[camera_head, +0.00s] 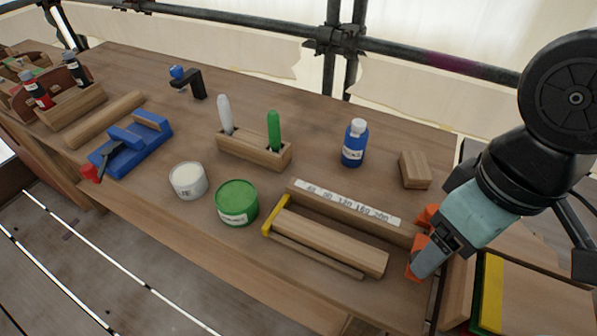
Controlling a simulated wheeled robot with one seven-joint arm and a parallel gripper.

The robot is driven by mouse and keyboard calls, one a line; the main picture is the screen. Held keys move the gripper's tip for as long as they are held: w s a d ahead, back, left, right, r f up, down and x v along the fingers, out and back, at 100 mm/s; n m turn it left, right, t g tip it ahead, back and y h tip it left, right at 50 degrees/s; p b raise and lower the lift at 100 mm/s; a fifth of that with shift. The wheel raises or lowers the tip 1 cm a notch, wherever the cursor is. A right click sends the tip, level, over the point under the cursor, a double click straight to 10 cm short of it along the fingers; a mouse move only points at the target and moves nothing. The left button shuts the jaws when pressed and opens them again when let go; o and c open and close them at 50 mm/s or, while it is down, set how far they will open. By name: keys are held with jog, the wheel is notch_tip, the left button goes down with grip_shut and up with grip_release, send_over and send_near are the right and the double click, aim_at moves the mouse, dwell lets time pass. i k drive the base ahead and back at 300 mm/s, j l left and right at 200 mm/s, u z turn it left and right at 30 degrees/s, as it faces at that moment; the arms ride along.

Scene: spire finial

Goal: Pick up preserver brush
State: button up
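Two upright handles stand in a small wooden holder (240,150) at the middle of the bench, one white (225,114) and one green (274,131). They look like brush handles; their lower ends are hidden in the holder. No readable label tells which is the preserver brush; the green one matches the green tin (237,203) in front of it. My gripper (422,238) is at the right, by the right end of a long numbered wooden strip (345,207), well away from the holder. Its orange fingers are apart, and I see nothing held between them.
A white tin (188,181) stands left of the green tin. A blue bottle (354,143) and a wooden block (415,170) are right of the holder. A wooden bar (330,241) lies in front of the strip. A blue clamp-like tool (135,145) lies left.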

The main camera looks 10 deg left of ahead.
aim_at(274, 122)
jog(key=k+j, duration=0.15)
jog(key=j, duration=0.25)
jog(key=k+j+z, duration=0.15)
jog(key=j, duration=0.2)
jog(key=k+j, duration=0.25)
jog(key=j, duration=0.15)
jog(key=i+j+z, duration=0.1)
jog(key=j, duration=0.35)
jog(key=i+j+z, duration=0.1)
jog(key=j, duration=0.35)
jog(key=i+j+z, duration=0.15)
jog(key=j, duration=0.3)
jog(key=i+j+z, duration=0.1)
jog(key=i+j, duration=0.35)
